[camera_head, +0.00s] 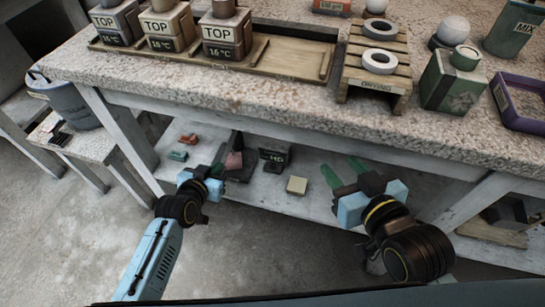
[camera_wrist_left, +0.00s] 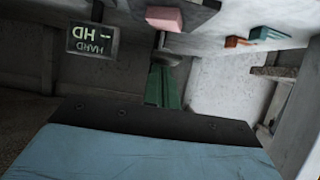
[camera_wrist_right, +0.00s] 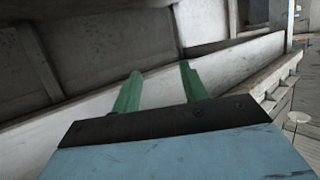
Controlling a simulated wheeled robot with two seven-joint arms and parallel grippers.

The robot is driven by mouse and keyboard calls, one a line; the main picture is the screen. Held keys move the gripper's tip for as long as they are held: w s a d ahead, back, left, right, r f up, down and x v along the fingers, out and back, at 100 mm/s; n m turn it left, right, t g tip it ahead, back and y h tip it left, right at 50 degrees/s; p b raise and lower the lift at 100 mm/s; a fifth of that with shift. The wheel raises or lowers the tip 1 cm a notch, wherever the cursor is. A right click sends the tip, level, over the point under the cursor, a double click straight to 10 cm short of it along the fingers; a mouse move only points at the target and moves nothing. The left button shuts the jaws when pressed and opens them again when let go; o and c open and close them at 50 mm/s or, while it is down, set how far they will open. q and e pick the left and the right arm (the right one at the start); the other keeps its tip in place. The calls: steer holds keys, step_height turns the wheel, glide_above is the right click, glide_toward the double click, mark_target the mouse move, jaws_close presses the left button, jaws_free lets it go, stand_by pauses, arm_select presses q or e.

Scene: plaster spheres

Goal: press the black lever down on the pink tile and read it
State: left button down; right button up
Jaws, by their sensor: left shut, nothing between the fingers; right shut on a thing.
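The pink tile (camera_head: 234,160) is on the lower shelf under the table. In the left wrist view it is a pink block (camera_wrist_left: 164,19) beside a dark grey part. A dark upright part (camera_head: 237,141) behind it may be the black lever; its position is unclear. A dark display (camera_head: 273,157) beside the tile reads HD, and in the left wrist view HARD shows too. My left gripper (camera_head: 219,154) is shut and empty, its green fingertips just beside the tile. My right gripper (camera_head: 343,170) has its fingers apart over the shelf. I see nothing between them.
A cream block (camera_head: 296,185) lies between the grippers, and small teal (camera_head: 178,155) and orange (camera_head: 189,139) blocks lie at the left. The tabletop (camera_head: 290,100) overhangs the shelf. A drying rack (camera_head: 376,83) and a green container (camera_head: 450,85) stand above.

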arm_select(q)
steer(key=shift+w+a+r+p, duration=0.1)
steer(key=shift+w+r+p, duration=0.05)
steer(key=shift+r+p, duration=0.4)
steer(key=shift+r, duration=0.1)
steer(key=shift+r+p, duration=0.25)
steer(key=shift+p, duration=0.2)
steer(key=shift+r, duration=0.25)
steer(key=shift+r+p, duration=0.3)
steer(key=shift+p, duration=0.25)
steer(key=shift+r+p, duration=0.5)
steer(key=shift+p, duration=0.05)
steer(key=shift+r+p, duration=0.65)
steer(key=shift+p, duration=0.1)
steer(key=shift+r+p, duration=0.45)
steer(key=shift+p, duration=0.05)
arm_select(e)
steer(key=s+d+f+g+h, duration=0.2)
steer(key=s+d+f+g, duration=0.2)
steer(key=s+f+g, duration=0.1)
steer(key=s+d+f+g+h, duration=0.1)
steer(key=s+d+f+g, duration=0.2)
steer(key=s+f+g, duration=0.2)
steer(key=shift+s+d+f+m+g+h, duration=0.3)
steer(key=shift+s+d+f+h, duration=0.15)
steer(key=shift+f, duration=1.35)
steer(key=shift+s+a, duration=0.1)
